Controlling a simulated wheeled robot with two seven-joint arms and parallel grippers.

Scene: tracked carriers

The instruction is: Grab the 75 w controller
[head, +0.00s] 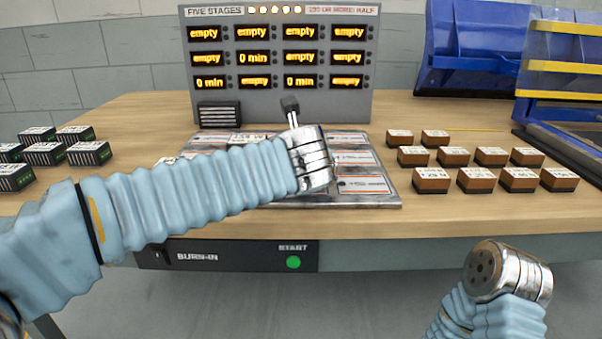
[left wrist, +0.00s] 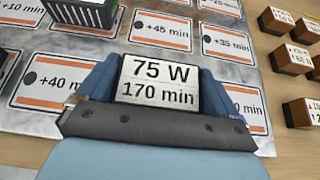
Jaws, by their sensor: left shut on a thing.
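The 75 W controller (left wrist: 158,82) has a white top label reading "75 W" and "170 min". In the left wrist view it sits between the blue fingers of my left gripper (left wrist: 157,76), which is shut on it. It is over the board of printed minute cards (left wrist: 268,143); I cannot tell whether it touches the board. In the head view my left wrist is over the board (head: 370,201) and hides the held controller. My right wrist shows at the lower right, in front of the table, but its gripper is not visible.
Dark ribbed blocks (head: 43,153) stand at the left, brown blocks (head: 431,180) at the right. Another ribbed block (left wrist: 83,12) stands on the board. The display panel (head: 282,60) behind reads "empty" or "0 min". A blue bin (head: 470,50) and rack (head: 570,105) are at the right.

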